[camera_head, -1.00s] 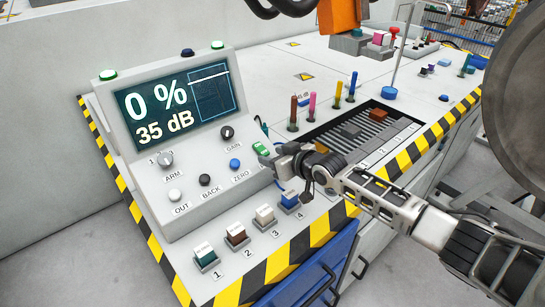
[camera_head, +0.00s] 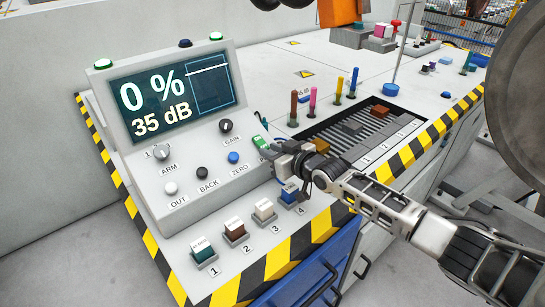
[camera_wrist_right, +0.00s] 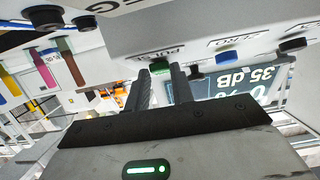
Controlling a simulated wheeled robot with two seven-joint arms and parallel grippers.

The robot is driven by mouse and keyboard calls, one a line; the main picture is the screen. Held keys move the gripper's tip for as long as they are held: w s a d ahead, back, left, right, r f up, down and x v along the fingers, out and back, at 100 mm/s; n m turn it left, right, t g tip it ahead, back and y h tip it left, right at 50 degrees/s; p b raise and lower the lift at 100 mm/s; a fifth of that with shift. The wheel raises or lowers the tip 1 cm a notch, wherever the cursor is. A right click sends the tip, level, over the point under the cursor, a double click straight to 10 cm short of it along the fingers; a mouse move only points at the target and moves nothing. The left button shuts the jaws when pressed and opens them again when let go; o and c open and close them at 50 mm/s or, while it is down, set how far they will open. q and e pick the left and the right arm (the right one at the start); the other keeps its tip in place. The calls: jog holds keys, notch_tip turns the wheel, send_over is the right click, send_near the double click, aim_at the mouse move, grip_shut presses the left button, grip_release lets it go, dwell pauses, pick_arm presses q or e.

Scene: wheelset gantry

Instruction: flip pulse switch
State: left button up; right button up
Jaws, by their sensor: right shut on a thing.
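The pulse switch is a small green switch (camera_head: 259,142) at the right end of the console's sloped front, right of the blue ZERO knob (camera_head: 233,157). My right gripper (camera_head: 269,151) reaches it from the right and partly covers it. In the right wrist view, the two dark fingers (camera_wrist_right: 161,86) stand on either side of the green switch (camera_wrist_right: 160,68), under the PULSE label, and are shut on it. Which way the switch is tilted cannot be told. The console screen (camera_head: 172,96) reads 0 % and 35 dB. My left gripper is not in view.
The GAIN knob (camera_head: 226,126) and ARM knob (camera_head: 162,153) sit nearby on the console.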

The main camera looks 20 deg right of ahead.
jog(key=shift+f+t+b, duration=0.5)
jog(key=shift+b, duration=0.25)
jog(key=shift+r+y, duration=0.2)
jog(key=shift+y, duration=0.1)
jog(key=o, duration=1)
jog(key=p+v, duration=0.1)
jog(key=v, duration=1.5)
jog(key=shift+f+p, duration=0.1)
jog(key=shift+p, duration=0.2)
